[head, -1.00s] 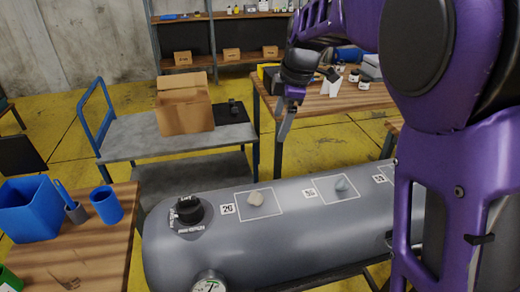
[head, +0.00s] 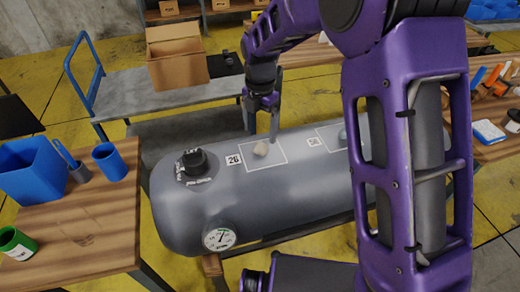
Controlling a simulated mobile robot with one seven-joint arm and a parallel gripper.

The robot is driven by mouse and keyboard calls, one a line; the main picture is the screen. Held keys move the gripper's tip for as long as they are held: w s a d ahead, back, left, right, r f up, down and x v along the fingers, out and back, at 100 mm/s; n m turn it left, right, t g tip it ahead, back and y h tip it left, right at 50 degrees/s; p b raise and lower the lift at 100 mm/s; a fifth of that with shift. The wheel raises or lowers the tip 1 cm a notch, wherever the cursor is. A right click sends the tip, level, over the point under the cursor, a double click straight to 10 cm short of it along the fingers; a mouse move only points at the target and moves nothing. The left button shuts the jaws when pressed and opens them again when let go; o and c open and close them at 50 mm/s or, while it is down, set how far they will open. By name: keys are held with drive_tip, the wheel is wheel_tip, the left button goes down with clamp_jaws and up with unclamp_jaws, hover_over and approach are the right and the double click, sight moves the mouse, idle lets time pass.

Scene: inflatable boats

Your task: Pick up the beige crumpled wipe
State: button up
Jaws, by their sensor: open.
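The gripper is open and holds nothing. One finger passes in front of the square, just right of the wipe. I cannot tell whether a finger touches the wipe.
A black valve cap (head: 195,163) and a pressure gauge (head: 218,238) stick out of the tube at left. A wooden table (head: 85,240) with blue containers stands left; a cart (head: 150,101) with a cardboard box stands behind.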

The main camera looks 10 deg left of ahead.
sight(260, 146)
drive_tip(key=shift+w+f, duration=0.15)
drive_tip(key=shift+f, duration=1.55)
drive_tip(key=shift+w+f, duration=0.15)
drive_tip(key=shift+f, duration=1.5)
drive_tip(key=c, duration=1.4)
drive_tip(key=shift+r, duration=0.1)
